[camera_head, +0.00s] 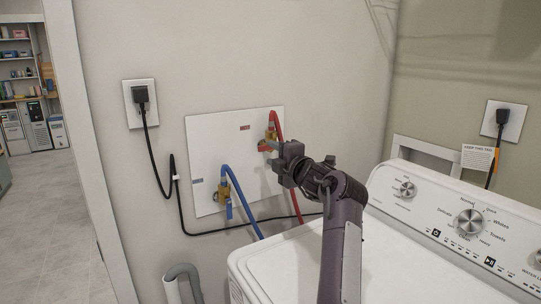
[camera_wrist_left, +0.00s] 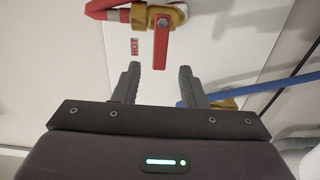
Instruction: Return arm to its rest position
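My left arm reaches over the washing machine (camera_head: 400,262) to the wall. Its gripper (camera_head: 272,155) is close to the hot-water valve (camera_head: 271,133) with its red lever (camera_head: 265,147). In the left wrist view my left gripper (camera_wrist_left: 159,68) is open, its two dark fingers apart and empty. The red lever (camera_wrist_left: 161,48) lies just ahead of the gap between the fingertips; I cannot tell whether they touch. The "HOT" label (camera_wrist_left: 134,47) is beside it. My right gripper is not in view.
A white wall panel (camera_head: 205,150) holds both valves. The cold valve with its blue lever (camera_head: 229,209) is lower left, with a blue hose (camera_head: 243,205). A red hose (camera_head: 291,185) runs down behind my arm. A black cord hangs from the left outlet (camera_head: 139,104). Open floor lies far left.

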